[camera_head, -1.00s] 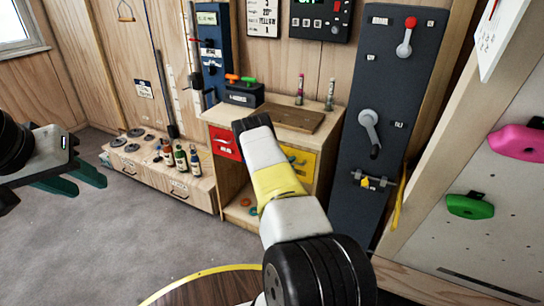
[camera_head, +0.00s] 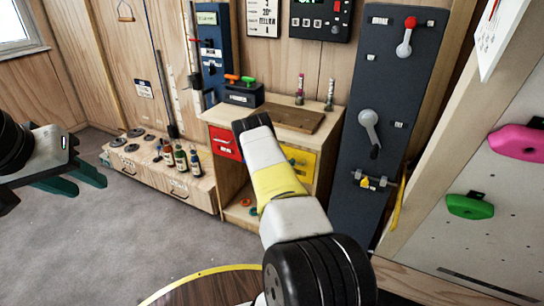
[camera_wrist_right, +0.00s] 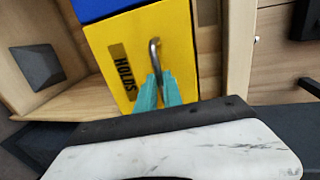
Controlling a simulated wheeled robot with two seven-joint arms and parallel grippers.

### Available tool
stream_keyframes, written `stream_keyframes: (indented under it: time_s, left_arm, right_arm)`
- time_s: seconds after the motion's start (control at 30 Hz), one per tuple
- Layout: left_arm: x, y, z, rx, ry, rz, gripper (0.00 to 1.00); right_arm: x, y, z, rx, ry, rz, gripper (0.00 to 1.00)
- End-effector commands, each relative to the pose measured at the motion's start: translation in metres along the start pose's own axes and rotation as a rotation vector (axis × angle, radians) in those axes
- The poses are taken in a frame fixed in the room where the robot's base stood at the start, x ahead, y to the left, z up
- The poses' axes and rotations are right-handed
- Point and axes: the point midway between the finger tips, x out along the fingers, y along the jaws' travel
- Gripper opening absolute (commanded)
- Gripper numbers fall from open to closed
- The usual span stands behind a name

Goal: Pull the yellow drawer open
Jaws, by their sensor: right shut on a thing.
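The yellow drawer (camera_head: 307,163) is in the wooden cabinet in the head view, partly hidden behind my right arm. In the right wrist view its yellow front (camera_wrist_right: 181,60) carries a dark "HOLDS" label and a metal bar handle (camera_wrist_right: 154,52). My right gripper (camera_wrist_right: 158,80) has its teal fingers shut on the lower part of this handle; the head view hides it behind the arm. I cannot tell whether the drawer front stands out from the cabinet. My left gripper (camera_head: 88,184) is at the left, its teal fingers apart and empty, away from the cabinet.
A red drawer (camera_head: 225,143) is left of the yellow one. A wooden board (camera_head: 295,118) and a dark box (camera_head: 243,95) are on the cabinet top. A dark lever panel (camera_head: 385,105) stands at the right. A round table edge (camera_head: 205,275) is in front. Grey floor is clear at left.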

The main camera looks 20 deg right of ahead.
Motion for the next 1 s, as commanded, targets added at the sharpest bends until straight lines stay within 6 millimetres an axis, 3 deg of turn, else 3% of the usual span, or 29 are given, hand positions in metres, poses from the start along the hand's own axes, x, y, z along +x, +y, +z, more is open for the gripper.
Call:
stream_keyframes:
  time_s: [0.77, 1.0]
  left_arm:
    - [0.0, 0.0, 0.0, 0.0, 0.0, 0.0, 0.36]
    - [0.0, 0.0, 0.0, 0.0, 0.0, 0.0, 0.36]
  right_arm:
    - [0.0, -0.002, 0.001, 0.0, -0.001, -0.003, 0.0]
    - [-0.019, 0.003, 0.001, 0.0, -0.002, -0.001, 0.0]
